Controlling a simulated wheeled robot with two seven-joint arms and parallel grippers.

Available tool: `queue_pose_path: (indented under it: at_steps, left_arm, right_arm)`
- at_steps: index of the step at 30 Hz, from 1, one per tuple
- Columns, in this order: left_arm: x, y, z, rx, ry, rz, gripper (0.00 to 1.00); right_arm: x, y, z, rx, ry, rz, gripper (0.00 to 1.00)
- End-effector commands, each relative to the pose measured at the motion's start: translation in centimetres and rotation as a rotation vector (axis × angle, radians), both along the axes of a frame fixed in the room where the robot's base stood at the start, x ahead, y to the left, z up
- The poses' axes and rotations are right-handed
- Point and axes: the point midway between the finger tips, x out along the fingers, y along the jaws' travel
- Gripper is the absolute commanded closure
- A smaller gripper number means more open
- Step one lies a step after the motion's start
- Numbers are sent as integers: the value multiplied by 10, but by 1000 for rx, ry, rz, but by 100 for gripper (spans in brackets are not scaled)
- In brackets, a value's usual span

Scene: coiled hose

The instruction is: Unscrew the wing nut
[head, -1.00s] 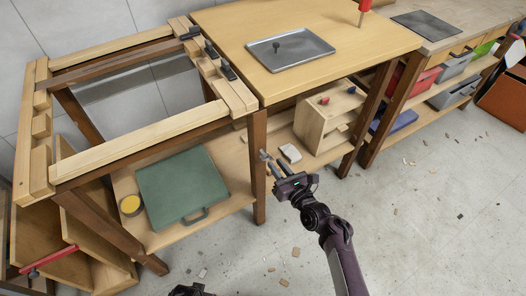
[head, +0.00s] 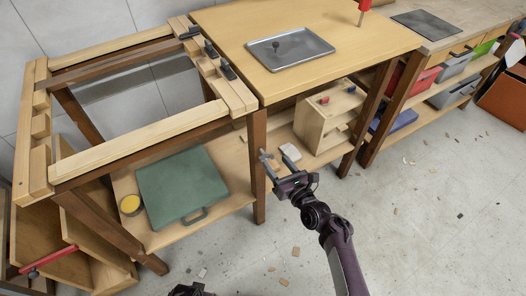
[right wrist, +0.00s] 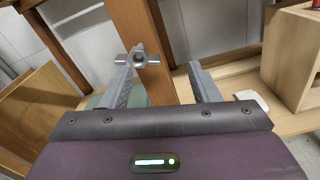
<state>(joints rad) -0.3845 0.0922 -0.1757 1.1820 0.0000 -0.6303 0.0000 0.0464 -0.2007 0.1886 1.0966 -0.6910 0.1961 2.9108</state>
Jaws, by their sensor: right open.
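The wing nut (right wrist: 140,57) is a grey metal piece with two wings and a round middle. In the right wrist view it sits in front of a brown wooden leg, near the tip of the left-hand finger. In the head view it is small, at the leg of the bench (head: 263,154). My right gripper (head: 279,160) is open and empty, with its fingers pointing at the leg; it also shows in the right wrist view (right wrist: 163,78). I cannot tell whether the finger touches the nut. Only a dark bit of my left gripper (head: 190,290) shows at the bottom edge.
A wooden bench (head: 225,25) carries a metal tray (head: 310,47) with a small dark object in it. A wooden box unit (head: 312,125) and a pale block (head: 291,151) stand on the lower shelf. A green case (head: 175,185) lies to the left. The floor at right has scattered chips.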

Motion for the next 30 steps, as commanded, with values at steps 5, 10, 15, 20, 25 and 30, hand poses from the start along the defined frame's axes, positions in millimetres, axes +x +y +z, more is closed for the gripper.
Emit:
queue_pose_path:
  at_steps: [5, 10, 15, 20, 25, 30]
  left_arm:
    - [1, 0, 12, 0, -2, 1, 60]
    - [1, 0, 25, 0, 0, 0, 60]
    - [0, 0, 35, 0, 0, 0, 60]
    - [0, 0, 41, 0, 1, 0, 60]
    - [0, 0, 41, 0, 1, 0, 60]
    - [0, 0, 41, 0, 1, 0, 60]
  right_arm:
    - [-4, 22, 22, 59, -12, 2, 45]
    - [-23, 15, 20, 59, -7, 5, 45]
    - [-40, 8, 18, 59, -3, 8, 45]
    - [-50, 3, 18, 60, -4, 9, 45]
    - [-52, 1, 16, 60, -4, 7, 45]
    - [-52, 0, 15, 60, -3, 6, 45]
